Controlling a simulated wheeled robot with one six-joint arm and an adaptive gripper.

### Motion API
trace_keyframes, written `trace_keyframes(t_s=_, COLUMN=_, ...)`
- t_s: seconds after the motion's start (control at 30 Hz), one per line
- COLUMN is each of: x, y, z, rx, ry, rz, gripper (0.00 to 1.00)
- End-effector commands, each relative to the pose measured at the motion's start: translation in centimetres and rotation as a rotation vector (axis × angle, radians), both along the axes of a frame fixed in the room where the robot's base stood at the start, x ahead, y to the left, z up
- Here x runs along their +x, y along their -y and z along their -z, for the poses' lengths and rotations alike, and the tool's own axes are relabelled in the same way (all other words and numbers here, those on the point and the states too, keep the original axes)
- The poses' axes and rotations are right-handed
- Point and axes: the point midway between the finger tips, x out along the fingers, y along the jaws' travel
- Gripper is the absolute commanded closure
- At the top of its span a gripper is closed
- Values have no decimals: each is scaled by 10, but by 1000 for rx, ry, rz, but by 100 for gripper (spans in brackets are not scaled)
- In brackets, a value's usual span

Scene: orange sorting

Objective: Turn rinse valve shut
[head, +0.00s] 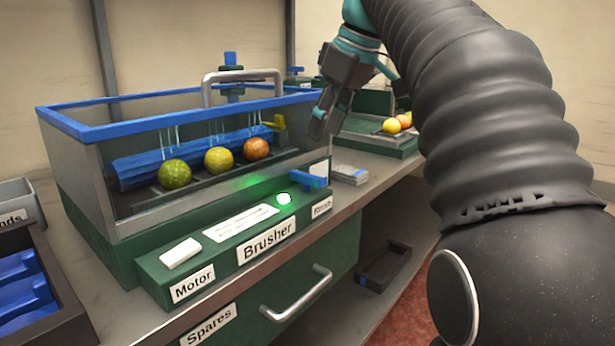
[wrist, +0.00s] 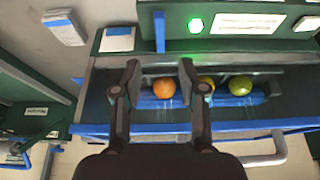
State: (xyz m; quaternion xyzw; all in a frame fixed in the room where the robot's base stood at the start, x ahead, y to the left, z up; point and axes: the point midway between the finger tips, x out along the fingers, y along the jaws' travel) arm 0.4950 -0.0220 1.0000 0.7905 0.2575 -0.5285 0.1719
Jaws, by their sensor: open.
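The rinse valve is seen as a blue lever handle (head: 311,179) beside the "Rinse" label (head: 322,207) on the green Brusher panel (head: 215,240). It also shows as a blue bar (wrist: 159,32) in the wrist view, pointing toward the tank. Pale water streaks fall over the fruits in the tank (head: 75,125). My gripper (head: 332,115) is above the tank's right end. In the wrist view my gripper (wrist: 160,75) is open and empty, its fingers apart, with the blue bar beyond the gap between the fingertips.
An orange (head: 256,149), a yellow fruit (head: 218,160) and a green fruit (head: 174,174) lie in the tank. A green light (head: 284,198) glows on the panel. A grey handle (head: 240,77) arches over the tank. A grey stack (head: 350,174) lies right of the lever.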

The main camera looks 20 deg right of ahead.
Motion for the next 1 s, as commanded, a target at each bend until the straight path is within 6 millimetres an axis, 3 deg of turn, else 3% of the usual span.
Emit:
trace_keyframes(t_s=0.03, x=3, y=-3, z=13, rx=0, ry=-3, rz=-1, gripper=58)
trace_keyframes(t_s=0.2, x=12, y=-10, z=42, rx=0, ry=-1, rz=0, gripper=58)
trace_keyframes(t_s=0.5, x=27, y=-20, z=84, rx=0, ry=0, rz=1, gripper=58)
trace_keyframes(t_s=0.7, x=31, y=-23, z=94, rx=0, ry=0, rz=1, gripper=58)
trace_keyframes(t_s=1.0, x=31, y=-23, z=95, rx=0, ry=0, rz=1, gripper=58)
